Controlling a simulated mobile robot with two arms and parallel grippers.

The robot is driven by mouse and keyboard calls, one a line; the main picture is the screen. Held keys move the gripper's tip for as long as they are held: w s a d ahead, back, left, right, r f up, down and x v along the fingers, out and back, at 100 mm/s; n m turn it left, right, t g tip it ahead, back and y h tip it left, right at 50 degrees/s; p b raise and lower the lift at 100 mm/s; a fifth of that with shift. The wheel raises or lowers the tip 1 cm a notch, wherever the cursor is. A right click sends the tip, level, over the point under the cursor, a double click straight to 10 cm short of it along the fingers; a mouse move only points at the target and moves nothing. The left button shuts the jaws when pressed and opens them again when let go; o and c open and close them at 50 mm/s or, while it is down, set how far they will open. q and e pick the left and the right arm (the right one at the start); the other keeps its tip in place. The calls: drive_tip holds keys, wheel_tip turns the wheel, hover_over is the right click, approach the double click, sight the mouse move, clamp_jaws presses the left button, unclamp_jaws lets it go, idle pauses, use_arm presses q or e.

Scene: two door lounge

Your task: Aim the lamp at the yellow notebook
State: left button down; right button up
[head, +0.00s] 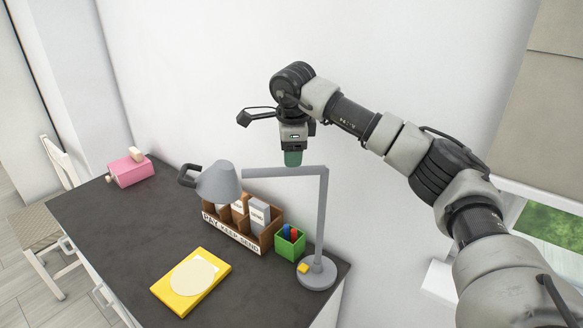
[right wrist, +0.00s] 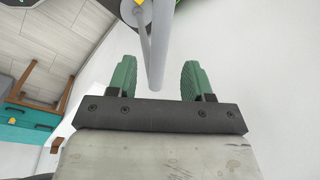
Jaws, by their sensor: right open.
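The grey desk lamp has a cone-shaped shade (head: 218,184) with a dark loop handle, a horizontal arm (head: 275,172), an upright post and a round base with a yellow button. The yellow notebook (head: 213,268) lies on the desk in front of the shade, with a pale round patch on its cover. My right gripper (head: 293,160) is open, with green fingers just above the lamp arm. In the right wrist view, a grey lamp bar (right wrist: 158,45) shows between the spread fingers (right wrist: 158,72); I cannot tell whether they touch it. My left gripper is out of view.
On the dark desk (head: 120,225), a wooden sorter (head: 232,232) with lettering stands behind the notebook. A green pen cup (head: 290,242) stands near the lamp base. A pink object (head: 131,169) is at the far left end. A chair (head: 45,235) stands left; the desk's left half is mostly clear.

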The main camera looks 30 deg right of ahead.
drive_tip(key=shift+s+a+r+b, duration=0.1)
drive_tip(key=shift+s+r+b, duration=0.05)
drive_tip(key=shift+r, duration=0.75)
drive_tip(key=shift+s+a+r+b, duration=0.1)
drive_tip(key=shift+s+r, duration=0.05)
drive_tip(key=shift+r, duration=0.75)
drive_tip(key=shift+s+a+r+b, duration=0.1)
drive_tip(key=shift+s+r+b, duration=0.05)
drive_tip(key=shift+r, duration=0.75)
